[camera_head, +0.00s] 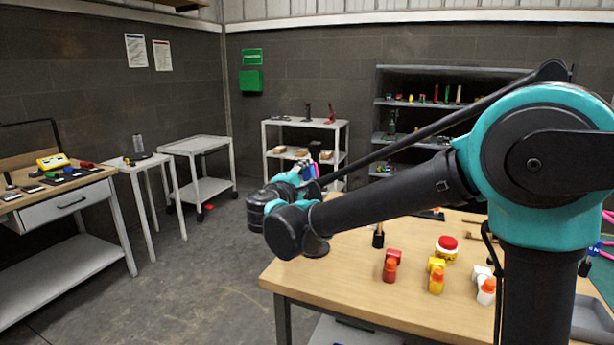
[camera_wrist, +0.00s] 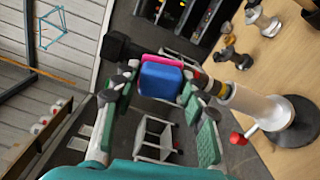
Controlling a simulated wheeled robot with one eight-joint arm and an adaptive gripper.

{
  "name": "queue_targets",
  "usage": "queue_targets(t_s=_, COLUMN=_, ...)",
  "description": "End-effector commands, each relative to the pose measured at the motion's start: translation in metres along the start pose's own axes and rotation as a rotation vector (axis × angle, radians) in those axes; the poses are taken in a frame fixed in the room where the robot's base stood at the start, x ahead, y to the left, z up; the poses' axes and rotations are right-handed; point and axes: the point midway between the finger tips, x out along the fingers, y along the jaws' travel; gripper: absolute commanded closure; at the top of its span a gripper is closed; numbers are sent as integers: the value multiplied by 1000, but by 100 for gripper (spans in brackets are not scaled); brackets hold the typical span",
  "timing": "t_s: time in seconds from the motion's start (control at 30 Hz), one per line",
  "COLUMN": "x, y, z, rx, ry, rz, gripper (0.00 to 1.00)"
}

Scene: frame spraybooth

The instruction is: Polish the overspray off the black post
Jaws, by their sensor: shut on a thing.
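My gripper (camera_wrist: 160,88) is shut on a blue block with a pink far face (camera_wrist: 161,80), gripped between its fingertips. In the head view the blue and pink block (camera_head: 311,172) shows in small part behind my arm. A black post end (camera_wrist: 116,46) lies just beyond the block in the wrist view; its black top (camera_head: 315,148) stands upright in the head view. Below it a pale cylinder (camera_wrist: 255,104) rises from a round black base (camera_wrist: 294,122) on the table. I cannot tell whether block and post touch. No overspray is discernible.
The wooden table (camera_head: 345,262) carries red, yellow and white bottles (camera_head: 437,282), a red-lidded jar (camera_head: 446,249) and tools. A red-knobbed lever (camera_wrist: 238,138) sticks out beside the stand. Shelves (camera_head: 287,122) stand behind.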

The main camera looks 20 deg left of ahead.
Motion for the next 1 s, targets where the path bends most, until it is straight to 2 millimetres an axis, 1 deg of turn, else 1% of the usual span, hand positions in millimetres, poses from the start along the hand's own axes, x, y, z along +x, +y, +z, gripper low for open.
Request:
queue_targets(t_s=0.53, x=10, y=0, z=1, rx=0, ry=-2, rz=0, gripper=81)
queue_targets(t_s=0.67, x=10, y=-1, z=0, rx=0, ry=-1, rz=0, gripper=81)
queue_targets(t_s=0.77, x=10, y=-5, z=-1, rx=0, ry=-1, rz=0, gripper=81)
queue_targets(t_s=1.0, x=8, y=-24, z=-5, rx=0, ry=-1, rz=0, gripper=81)
